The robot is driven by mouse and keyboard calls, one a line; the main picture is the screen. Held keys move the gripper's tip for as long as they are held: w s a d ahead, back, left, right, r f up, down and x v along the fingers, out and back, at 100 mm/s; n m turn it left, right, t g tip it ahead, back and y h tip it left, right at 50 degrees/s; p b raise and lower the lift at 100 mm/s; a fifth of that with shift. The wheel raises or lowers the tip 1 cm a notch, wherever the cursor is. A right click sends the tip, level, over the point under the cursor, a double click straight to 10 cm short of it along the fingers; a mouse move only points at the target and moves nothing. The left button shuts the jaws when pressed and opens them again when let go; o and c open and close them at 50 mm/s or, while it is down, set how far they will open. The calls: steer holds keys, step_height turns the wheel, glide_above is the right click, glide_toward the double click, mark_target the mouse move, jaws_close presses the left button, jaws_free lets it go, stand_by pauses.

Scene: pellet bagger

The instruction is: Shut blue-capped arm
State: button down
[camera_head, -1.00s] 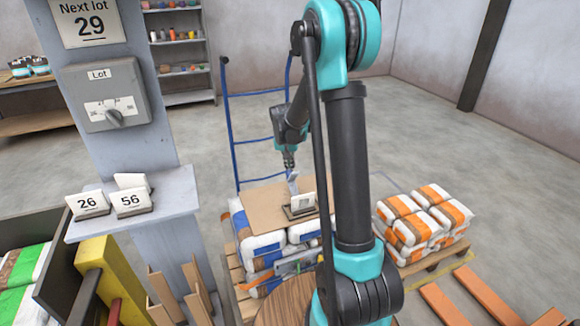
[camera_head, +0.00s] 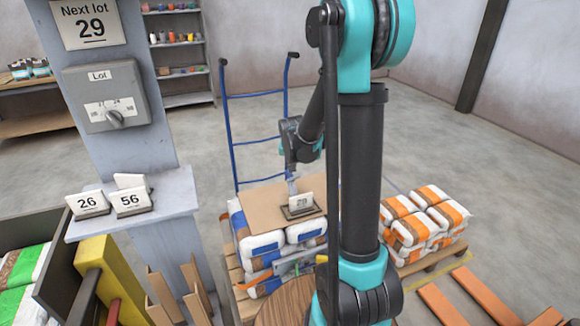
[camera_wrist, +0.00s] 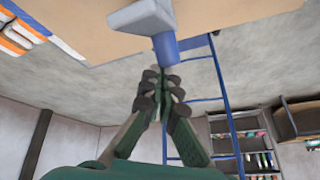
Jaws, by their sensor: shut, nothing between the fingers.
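The blue-capped arm shows in the wrist view as a grey piece with a blue round cap (camera_wrist: 165,48) at the edge of the cardboard. In the head view it is a small pale upright piece (camera_head: 292,187) above the cardboard sheet (camera_head: 262,208), partly lost among other parts. My gripper (camera_wrist: 160,76) is shut and empty, its fingertips close to the blue cap. I cannot tell whether they touch it. In the head view my gripper (camera_head: 291,168) points down over the sheet. A small number card in a dark holder (camera_head: 301,204) stands beside the pale piece.
Blue-and-white bags (camera_head: 264,243) are stacked on a pallet under the cardboard, with a blue hand truck (camera_head: 233,150) behind. Orange-and-white bags (camera_head: 420,225) stand at the right. A grey post with a lot dial (camera_head: 114,117) and number cards (camera_head: 130,200) is at the left. Open floor lies behind.

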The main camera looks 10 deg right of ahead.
steer(key=s+t, duration=0.1)
steer(key=s, duration=0.1)
steer(key=s+r+t, duration=0.1)
steer(key=s, duration=0.1)
steer(key=s+d+t, duration=0.1)
steer(key=s, duration=0.1)
steer(key=shift+s+d+r+y, duration=0.1)
steer(key=shift+r+y, duration=0.2)
steer(key=shift+r, duration=0.1)
steer(key=shift+s+d+f, duration=0.1)
steer(key=shift+s+d, duration=0.05)
steer(key=shift+s, duration=0.6)
steer(key=shift+s+d+f, duration=0.1)
steer(key=shift+s, duration=0.65)
steer(key=shift+w+d+r, duration=0.8)
steer(key=shift+d+r, duration=0.05)
steer(key=shift+r, duration=1.4)
steer(key=s+r, duration=0.4)
steer(key=s, duration=0.4)
steer(key=s+f+n+g, duration=0.4)
steer(key=s+f, duration=0.7)
steer(key=s, duration=0.4)
steer(key=shift+s+a+f+n+g, duration=0.2)
steer(key=shift+s+a+n+g, duration=0.1)
steer(key=shift+s+a+g, duration=0.1)
